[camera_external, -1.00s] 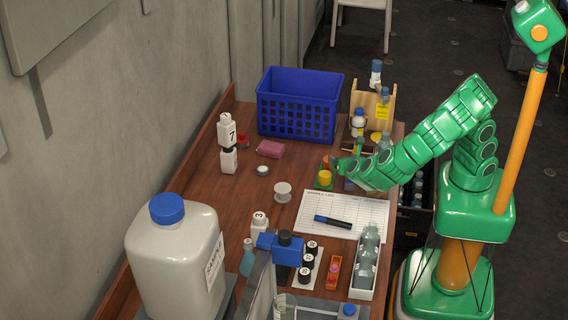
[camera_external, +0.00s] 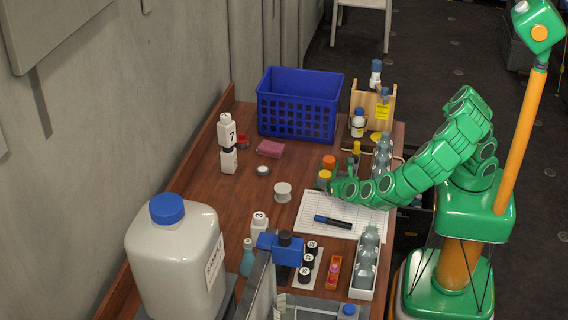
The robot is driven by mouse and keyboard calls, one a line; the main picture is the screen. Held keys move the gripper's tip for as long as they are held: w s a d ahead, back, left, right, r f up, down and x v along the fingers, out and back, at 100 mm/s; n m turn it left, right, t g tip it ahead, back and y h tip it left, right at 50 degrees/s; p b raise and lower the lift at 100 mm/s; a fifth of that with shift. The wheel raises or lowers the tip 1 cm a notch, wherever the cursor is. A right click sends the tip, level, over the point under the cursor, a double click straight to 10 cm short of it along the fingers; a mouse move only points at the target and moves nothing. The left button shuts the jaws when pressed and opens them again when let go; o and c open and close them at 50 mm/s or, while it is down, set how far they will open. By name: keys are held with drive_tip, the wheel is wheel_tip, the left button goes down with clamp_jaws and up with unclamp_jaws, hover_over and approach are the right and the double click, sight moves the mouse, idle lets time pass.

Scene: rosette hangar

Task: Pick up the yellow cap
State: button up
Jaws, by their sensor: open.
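A yellow cap (camera_external: 324,175) sits on the brown table just beyond the sheet of paper, with an orange cap (camera_external: 329,161) right behind it. My green gripper (camera_external: 334,184) is low over the table, its fingertips close to the right side of the yellow cap. It is open and holds nothing that I can see. The view is too small to tell whether a finger touches the cap. Another yellow-topped item (camera_external: 356,148) stands farther back to the right.
A blue basket (camera_external: 299,105) stands at the back. Clear bottles (camera_external: 381,155) stand behind my arm. A printed sheet (camera_external: 315,208) with a dark marker (camera_external: 333,222) lies in front of my gripper. A white spool (camera_external: 282,192) stands to the left. The table's left middle is fairly free.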

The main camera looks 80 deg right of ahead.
sight(328, 177)
drive_tip(key=shift+x, duration=2.1)
drive_tip(key=c, duration=1.1)
